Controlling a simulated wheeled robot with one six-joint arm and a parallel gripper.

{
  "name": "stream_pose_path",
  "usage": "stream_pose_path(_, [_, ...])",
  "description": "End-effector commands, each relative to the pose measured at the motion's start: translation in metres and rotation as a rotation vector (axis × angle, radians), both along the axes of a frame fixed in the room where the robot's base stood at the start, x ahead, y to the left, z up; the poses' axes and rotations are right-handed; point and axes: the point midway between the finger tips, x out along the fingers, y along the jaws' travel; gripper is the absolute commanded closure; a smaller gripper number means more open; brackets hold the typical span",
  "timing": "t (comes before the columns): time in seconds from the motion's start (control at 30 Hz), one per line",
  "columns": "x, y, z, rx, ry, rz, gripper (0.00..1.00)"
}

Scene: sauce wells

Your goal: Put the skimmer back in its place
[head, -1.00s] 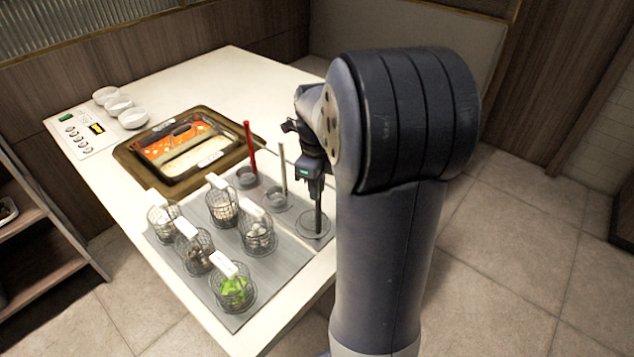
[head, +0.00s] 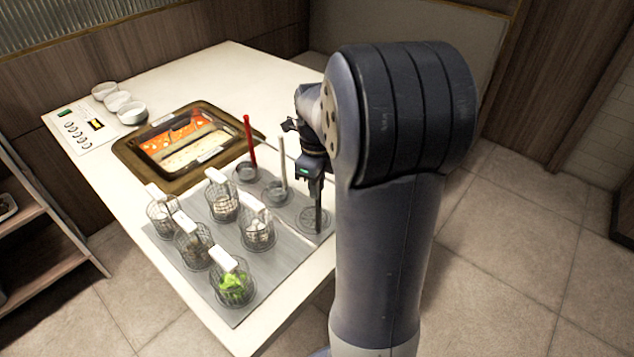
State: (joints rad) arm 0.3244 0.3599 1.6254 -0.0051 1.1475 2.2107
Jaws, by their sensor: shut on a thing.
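The skimmer (head: 314,220) has a round, flat wire head and a dark upright handle. Its head is at the right end of the grey mat (head: 285,262), low over it or touching it; I cannot tell which. My gripper (head: 314,178) is shut on the upper part of the handle. The handle top is hidden by the gripper. A red-handled ladle (head: 250,145) and a pale-handled ladle (head: 283,165) stand upright in a row to the left of the skimmer.
Several wire baskets with white grips stand on the mat, one with green leaves (head: 234,287). A divided pot of red and pale broth sits in a brown surround (head: 135,155). White bowls (head: 118,102) and a control panel (head: 85,128) are at the far left. The table's back is clear.

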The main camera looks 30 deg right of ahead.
Motion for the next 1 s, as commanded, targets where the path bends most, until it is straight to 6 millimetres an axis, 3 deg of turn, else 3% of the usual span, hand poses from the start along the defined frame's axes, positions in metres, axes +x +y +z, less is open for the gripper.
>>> stream_pose_path(0.3, [-0.0002, 0.0001, -0.0027, 0.0, 0.001, 0.0, 1.0])
stream_pose_path(0.33, [-0.0002, 0.0001, -0.0028, 0.0, 0.001, 0.0, 0.81])
stream_pose_path(0.6, [0.0, 0.0001, -0.0022, 0.0, 0.0, 0.0, 0.59])
stream_pose_path(0.77, [0.0, 0.0, -0.0019, 0.0, 0.0, 0.0, 0.58])
stream_pose_path(1.0, [0.0, 0.0, -0.0018, 0.0, 0.0, 0.0, 0.39])
